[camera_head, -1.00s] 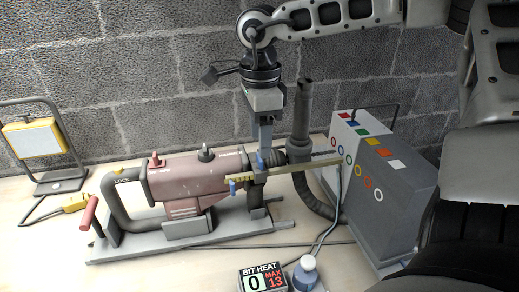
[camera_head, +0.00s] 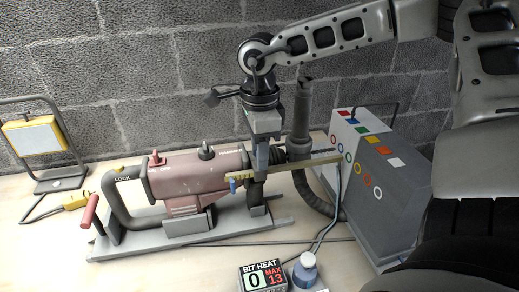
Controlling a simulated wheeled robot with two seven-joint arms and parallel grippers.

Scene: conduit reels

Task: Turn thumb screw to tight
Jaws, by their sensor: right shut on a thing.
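A reddish drill-like machine (camera_head: 195,172) lies on a grey base. A yellow depth rod (camera_head: 310,163) runs along its front end, with a blue piece (camera_head: 233,185) at the rod's left end. My right gripper (camera_head: 261,174) comes down from above at the machine's collar. Whether the screw is tight cannot be seen. My left gripper is out of view.
A grey case (camera_head: 385,190) with coloured squares and rings stands at right. A work lamp (camera_head: 36,138) stands at left. A hose and cables lie nearby.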

